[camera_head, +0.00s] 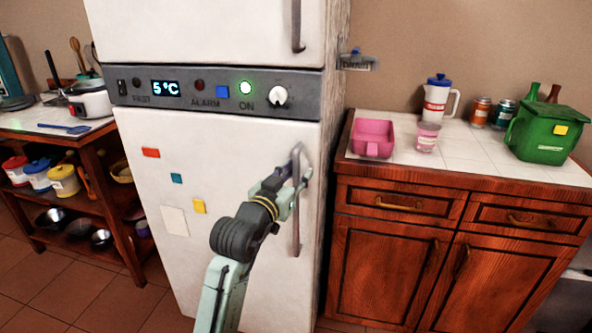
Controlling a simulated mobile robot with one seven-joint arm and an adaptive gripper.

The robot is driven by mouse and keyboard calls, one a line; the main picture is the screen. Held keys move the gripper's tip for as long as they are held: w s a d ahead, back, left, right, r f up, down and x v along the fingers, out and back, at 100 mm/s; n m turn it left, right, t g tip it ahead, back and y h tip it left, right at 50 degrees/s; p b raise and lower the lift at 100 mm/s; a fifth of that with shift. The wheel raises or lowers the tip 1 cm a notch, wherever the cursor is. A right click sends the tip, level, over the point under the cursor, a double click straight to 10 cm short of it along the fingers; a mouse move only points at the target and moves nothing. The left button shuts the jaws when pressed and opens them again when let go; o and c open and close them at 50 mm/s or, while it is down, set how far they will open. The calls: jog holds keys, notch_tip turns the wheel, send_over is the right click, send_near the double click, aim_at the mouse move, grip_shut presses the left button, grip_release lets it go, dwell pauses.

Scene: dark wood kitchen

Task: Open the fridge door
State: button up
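The white fridge's lower door (225,150) fills the middle of the view and looks flush with the body. Several small coloured magnets and a pale paper are on it. Its vertical metal handle (296,235) runs along the door's right edge. My gripper (298,178) is at the upper part of this handle, overlapping it in the picture. Its fingers are small and partly merge with the handle, so I cannot tell if they are closed around it. The upper door (200,35) also looks shut, with its own handle (298,25) at the right.
A grey control panel (310,95) separates the two doors. A wooden cabinet (385,265) with a tiled top stands right of the fridge, bearing a pink tray (372,133) and a green bin (548,135). A wooden shelf table (90,150) stands left. Tiled floor (60,290) shows at lower left.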

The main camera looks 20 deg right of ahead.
jog(key=shift+w+d, duration=0.1)
jog(key=shift+c, duration=0.2)
grip_shut()
dwell(0.7)
